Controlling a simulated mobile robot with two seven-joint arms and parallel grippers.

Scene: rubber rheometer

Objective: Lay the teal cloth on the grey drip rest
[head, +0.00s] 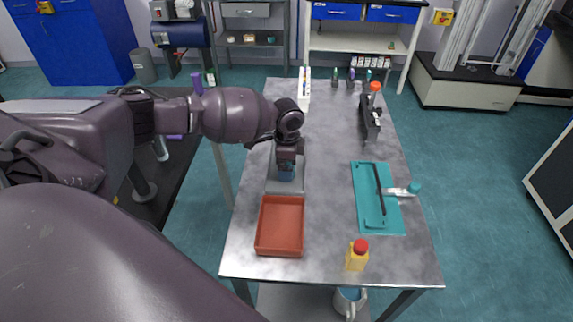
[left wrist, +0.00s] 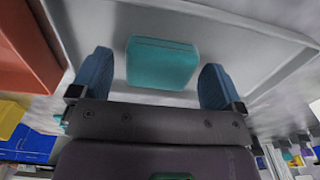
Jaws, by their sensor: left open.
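The teal cloth (left wrist: 162,62) is a small, folded-looking block in the left wrist view. It appears to lie flat on the floor of the grey drip rest (left wrist: 235,50), inside its rim. In the head view the drip rest (head: 297,186) is on the table behind the red tray. My left gripper (head: 286,174) points down over it and hides the cloth there. In the left wrist view the left gripper (left wrist: 155,85) is open, with blue fingers on either side of the cloth and visible gaps between. My right gripper is not in view.
The red tray (head: 281,225) stands in front of the drip rest. A teal board (head: 365,192) with a dark bar and a tool lies at the right. A yellow bottle (head: 356,258) with a red cap is near the front edge. The table's middle is clear.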

